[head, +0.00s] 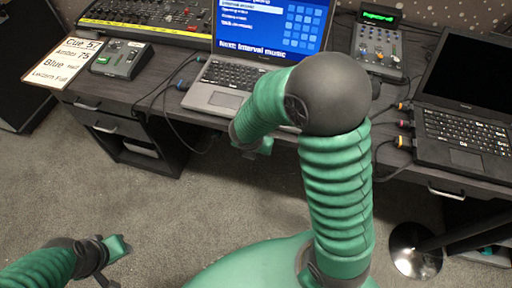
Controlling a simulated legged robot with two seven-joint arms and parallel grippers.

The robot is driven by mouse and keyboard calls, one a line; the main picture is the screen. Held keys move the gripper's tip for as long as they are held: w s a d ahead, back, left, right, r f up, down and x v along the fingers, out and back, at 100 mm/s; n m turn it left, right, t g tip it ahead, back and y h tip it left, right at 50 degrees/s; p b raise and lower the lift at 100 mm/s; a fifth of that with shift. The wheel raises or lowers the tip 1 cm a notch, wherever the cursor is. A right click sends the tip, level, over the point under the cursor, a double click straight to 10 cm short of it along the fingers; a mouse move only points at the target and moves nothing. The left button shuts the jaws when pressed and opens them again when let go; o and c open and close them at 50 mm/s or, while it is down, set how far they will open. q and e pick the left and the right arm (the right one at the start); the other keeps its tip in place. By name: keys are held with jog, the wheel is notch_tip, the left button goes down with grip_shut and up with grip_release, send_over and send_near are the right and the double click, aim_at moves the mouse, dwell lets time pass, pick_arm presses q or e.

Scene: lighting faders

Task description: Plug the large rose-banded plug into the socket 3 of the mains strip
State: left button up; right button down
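I cannot make out the large rose-banded plug or the mains strip with its socket 3. A small reddish cable end (404,124) sits at the left edge of the right laptop, but it is too small to tell whether it has a rose band. My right arm rises through the middle and bends left. My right gripper (258,148) is near the desk's front edge below the middle laptop, mostly hidden behind its own arm. My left gripper (116,252) is low at the left over the carpet, apart from the desk. Neither gripper's opening is clear.
The dark desk (190,125) holds a middle laptop (228,75), a right laptop (465,110), a fader console (150,15), a small grey box (121,60), a mixer (378,45) and a cue card (62,62). Dark cables hang over the front edge. Carpet (200,210) is open.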

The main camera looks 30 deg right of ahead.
pick_arm(q)
jog(key=shift+s+a+r+p, duration=0.1)
jog(key=shift+a+r+p, duration=0.05)
jog(key=shift+r+p, duration=0.2)
pick_arm(e)
jog(key=shift+w+d+r, duration=0.2)
jog(key=shift+w+d, duration=0.05)
